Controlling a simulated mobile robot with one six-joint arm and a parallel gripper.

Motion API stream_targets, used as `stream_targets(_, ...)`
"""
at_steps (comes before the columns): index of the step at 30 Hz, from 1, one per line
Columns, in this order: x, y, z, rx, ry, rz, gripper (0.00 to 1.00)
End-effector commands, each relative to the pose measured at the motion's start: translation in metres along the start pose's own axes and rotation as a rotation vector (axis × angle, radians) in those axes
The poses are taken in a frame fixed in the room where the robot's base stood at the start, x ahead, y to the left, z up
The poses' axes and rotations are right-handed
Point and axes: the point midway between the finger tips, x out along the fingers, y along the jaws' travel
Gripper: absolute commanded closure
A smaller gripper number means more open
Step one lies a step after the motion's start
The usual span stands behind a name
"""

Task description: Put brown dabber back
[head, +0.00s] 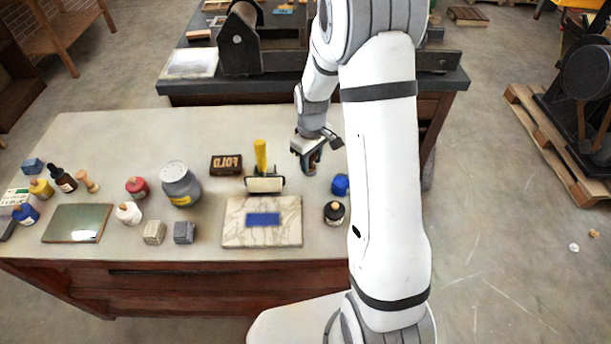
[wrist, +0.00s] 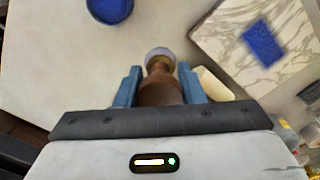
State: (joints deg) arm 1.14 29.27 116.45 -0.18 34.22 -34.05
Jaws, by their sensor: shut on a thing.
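My gripper (head: 309,160) is over the back right part of the pale table in the head view. In the wrist view its blue fingers (wrist: 159,86) are shut on the brown dabber (wrist: 160,92), one on each side. The dabber has a brown body and a pale round end pointing away from the wrist. In the head view the dabber is mostly hidden by the gripper. I cannot tell how high it is above the table. A blue round pot (head: 340,185) stands to the right of and in front of the gripper; it also shows in the wrist view (wrist: 110,8).
A yellow-handled roller (head: 263,183) is left of the gripper. A marble slab (head: 235,236) with a blue ink patch (head: 262,219) lies in front. A black bottle (head: 334,214) stands near the right edge. A grey jar (head: 179,186) and several small bottles fill the left.

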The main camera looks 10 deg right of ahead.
Motion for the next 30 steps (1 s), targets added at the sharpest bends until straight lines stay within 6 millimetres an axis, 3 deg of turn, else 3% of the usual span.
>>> stream_targets(3, 0.021, -0.002, 0.000, -0.004, -0.004, -0.003, 0.88)
stream_targets(16, 0.071, -0.003, -0.002, -0.007, -0.002, -0.002, 0.88)
stream_targets(29, 0.080, -0.003, -0.003, -0.008, 0.001, 0.001, 0.88)
stream_targets(30, 0.081, -0.003, -0.003, -0.008, 0.001, 0.001, 0.64)
